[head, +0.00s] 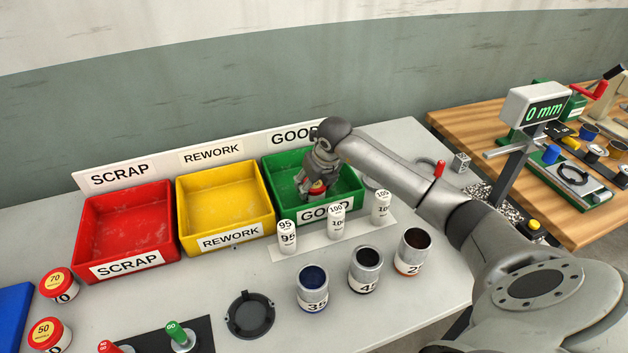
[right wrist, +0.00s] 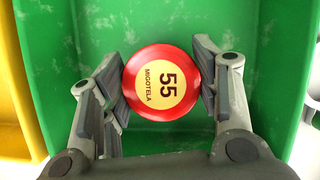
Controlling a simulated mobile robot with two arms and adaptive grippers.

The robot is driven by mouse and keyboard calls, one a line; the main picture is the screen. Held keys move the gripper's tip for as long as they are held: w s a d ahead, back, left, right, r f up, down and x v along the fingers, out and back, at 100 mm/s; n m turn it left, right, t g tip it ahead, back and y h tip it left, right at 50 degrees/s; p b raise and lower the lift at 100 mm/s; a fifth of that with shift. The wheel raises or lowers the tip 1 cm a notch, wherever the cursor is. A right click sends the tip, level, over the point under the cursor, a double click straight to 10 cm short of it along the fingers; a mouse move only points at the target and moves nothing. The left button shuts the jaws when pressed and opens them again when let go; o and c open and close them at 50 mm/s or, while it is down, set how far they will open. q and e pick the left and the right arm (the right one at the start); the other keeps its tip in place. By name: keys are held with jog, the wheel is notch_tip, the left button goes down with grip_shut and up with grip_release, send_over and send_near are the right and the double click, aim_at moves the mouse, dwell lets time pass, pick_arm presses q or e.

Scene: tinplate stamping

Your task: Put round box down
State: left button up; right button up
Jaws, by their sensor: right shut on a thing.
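The round box (right wrist: 161,82) has a red lid with a yellow label reading 55 MIGOTELA. My right gripper (right wrist: 160,88) is shut on it, with a finger on each side, in the right wrist view. In the head view the round box (head: 317,187) shows partly below my right gripper (head: 316,180), inside the green GOOD bin (head: 352,190). The green bin floor (right wrist: 275,50) surrounds the box in the right wrist view. Whether the box touches the floor I cannot tell. My left gripper is not in view.
A yellow REWORK bin (head: 232,240) and a red SCRAP bin (head: 95,262) stand left of the green bin. White cylinders (head: 336,221) stand close in front of it. Metal cans (head: 312,289) and other red-lidded boxes (head: 58,284) stand farther forward.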

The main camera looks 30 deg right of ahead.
jog(key=shift+f, duration=0.15)
jog(key=o, duration=1)
jog(key=shift+r, duration=0.3)
jog(key=shift+s+r, duration=0.1)
jog(key=shift+r, duration=0.15)
jog(key=b+v, duration=0.1)
jog(key=v, duration=1)
jog(key=shift+s+r+b, duration=0.15)
jog(key=shift+b, duration=0.25)
